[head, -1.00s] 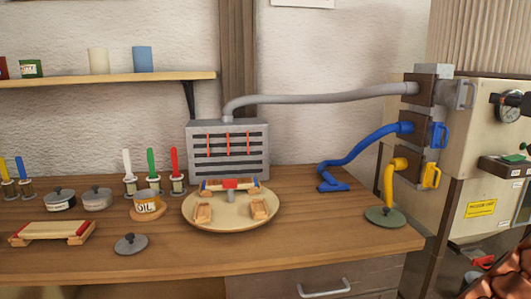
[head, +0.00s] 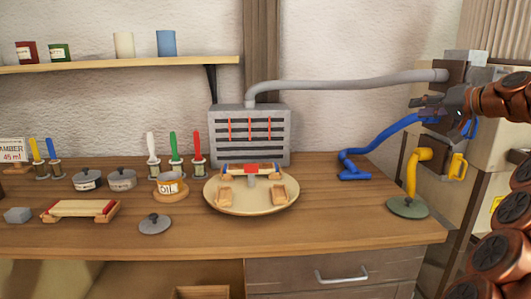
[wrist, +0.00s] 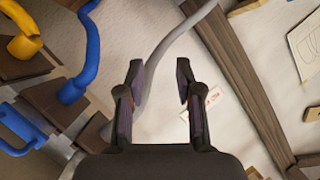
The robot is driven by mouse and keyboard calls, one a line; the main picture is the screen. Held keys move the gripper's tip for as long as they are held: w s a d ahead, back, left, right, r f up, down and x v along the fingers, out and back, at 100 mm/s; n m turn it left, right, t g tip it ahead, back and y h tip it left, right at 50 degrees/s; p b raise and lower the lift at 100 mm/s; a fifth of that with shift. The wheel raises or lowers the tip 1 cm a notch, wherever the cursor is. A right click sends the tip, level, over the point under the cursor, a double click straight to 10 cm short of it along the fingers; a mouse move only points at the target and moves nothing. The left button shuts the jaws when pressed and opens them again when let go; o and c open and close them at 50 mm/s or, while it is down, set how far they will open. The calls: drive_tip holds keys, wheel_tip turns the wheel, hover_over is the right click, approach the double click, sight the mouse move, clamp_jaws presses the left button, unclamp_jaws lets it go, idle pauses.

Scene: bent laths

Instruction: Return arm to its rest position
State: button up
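My gripper (head: 440,104) is at the right of the head view, raised in front of the blue valve and the pipe block, with my arm coming in from the right edge. In the wrist view my gripper (wrist: 158,85) has its two fingers apart with nothing between them. The grey pipe (wrist: 172,50) passes behind the fingers there. In the head view the gripper hides part of the blue valve handle (head: 470,128).
The wooden bench (head: 330,228) holds a round turntable (head: 230,207) with laths, a grey steam box (head: 250,135), an oil pot (head: 170,186) and several brushes. The blue hose (head: 375,148) and yellow hose (head: 412,175) stand near my arm.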

drive_tip(key=s+a+f+n+g+y, duration=0.1)
drive_tip(key=s+a+f+g, duration=0.3)
drive_tip(key=a, duration=0.6)
drive_tip(key=w+a+f+n+g+y, duration=0.15)
drive_tip(key=a+f, duration=0.35)
drive_tip(key=a, duration=0.6)
drive_tip(key=s+a+f+g+h, duration=0.2)
drive_tip(key=s+a+f+g, duration=0.3)
drive_tip(key=s+a+f, duration=0.9)
drive_tip(key=s+d+f+g+h, duration=0.2)
drive_tip(key=s+f, duration=0.3)
drive_tip(key=s, duration=0.5)
drive_tip(key=s+d+f+g+h, duration=0.2)
drive_tip(key=s+f, duration=0.4)
drive_tip(key=s, duration=0.4)
drive_tip(key=s+d+f+g+h, duration=0.1)
drive_tip(key=s+f+g+h, duration=0.1)
drive_tip(key=s+f, duration=0.5)
wheel_tip(320, 180, up, 20)
drive_tip(key=s+t+p, duration=0.1)
drive_tip(key=s+p, duration=0.1)
drive_tip(key=p, duration=1.5)
drive_tip(key=shift+s+d+r+n, duration=0.2)
drive_tip(key=shift+d+n, duration=0.05)
drive_tip(key=shift+n, duration=0.2)
